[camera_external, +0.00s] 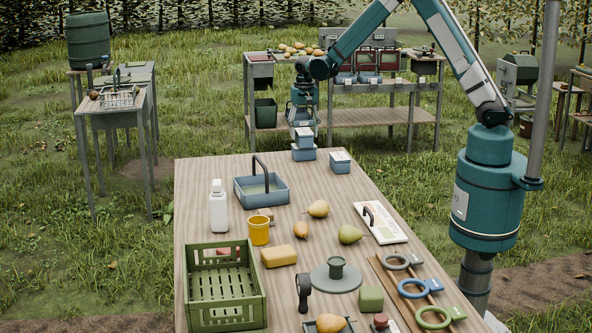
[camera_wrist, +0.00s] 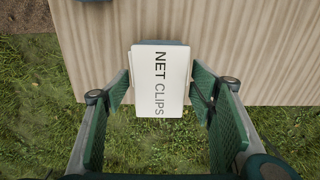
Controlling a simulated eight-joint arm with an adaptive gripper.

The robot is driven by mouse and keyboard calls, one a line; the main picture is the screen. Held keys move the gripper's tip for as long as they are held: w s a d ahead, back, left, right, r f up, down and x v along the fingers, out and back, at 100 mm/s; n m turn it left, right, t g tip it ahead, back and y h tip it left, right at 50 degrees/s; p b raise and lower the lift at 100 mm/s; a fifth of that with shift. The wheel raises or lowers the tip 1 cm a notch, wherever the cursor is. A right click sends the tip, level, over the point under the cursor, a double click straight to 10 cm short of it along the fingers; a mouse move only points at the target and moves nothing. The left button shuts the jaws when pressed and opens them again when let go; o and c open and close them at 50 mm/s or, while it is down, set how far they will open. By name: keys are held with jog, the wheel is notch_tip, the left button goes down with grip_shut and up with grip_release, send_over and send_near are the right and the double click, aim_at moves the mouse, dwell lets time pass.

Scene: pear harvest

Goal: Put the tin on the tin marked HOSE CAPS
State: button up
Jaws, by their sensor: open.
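A small blue-grey tin (camera_external: 304,143) with a white lid appears stacked on a wider blue-grey tin (camera_external: 303,154) at the table's far edge. In the wrist view the upper tin's lid (camera_wrist: 160,82) reads NET CLIPS. My gripper (camera_external: 303,122) is just above and around this upper tin. In the wrist view its open fingers (camera_wrist: 160,95) stand on either side of the lid. The lower tin (camera_wrist: 162,42) shows only as a thin edge, with its label hidden. Another blue-grey tin (camera_external: 341,163) stands to the right on the table. I cannot read HOSE CAPS anywhere.
A blue tray with a handle (camera_external: 277,196) stands left of and nearer than the tins. A white bottle (camera_external: 218,208), yellow mug (camera_external: 258,232), pears (camera_external: 319,208) and green crate (camera_external: 254,306) stand nearer. The wooden table (camera_external: 215,170) is clear at its far left.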

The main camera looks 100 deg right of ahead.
aim_at(304, 131)
notch_tip(304, 131, up, 10)
jog(key=shift+f, duration=0.1)
dwell(0.4)
dwell(0.5)
jog(key=shift+a, duration=0.1)
jog(key=a+r+n+t, duration=0.1)
jog(key=a+r+n, duration=0.2)
jog(key=a+r, duration=0.55)
jog(key=a+r+n+t+h, duration=0.1)
jog(key=a+r+n, duration=0.2)
jog(key=a, duration=1)
jog(key=a+r+n+t, duration=0.1)
jog(key=a+r+n, duration=0.1)
jog(key=a+r, duration=0.65)
jog(key=s+a+n+t, duration=0.2)
jog(key=s+a+n, duration=0.3)
jog(key=s+a, duration=0.4)
jog(key=s+a+f+n+t+y, duration=0.1)
jog(key=s+a+n, duration=0.4)
jog(key=a, duration=1.3)
jog(key=s+t, duration=0.1)
jog(key=s, duration=0.3)
jog(key=shift+a+f, duration=0.2)
jog(key=shift+a, duration=0.2)
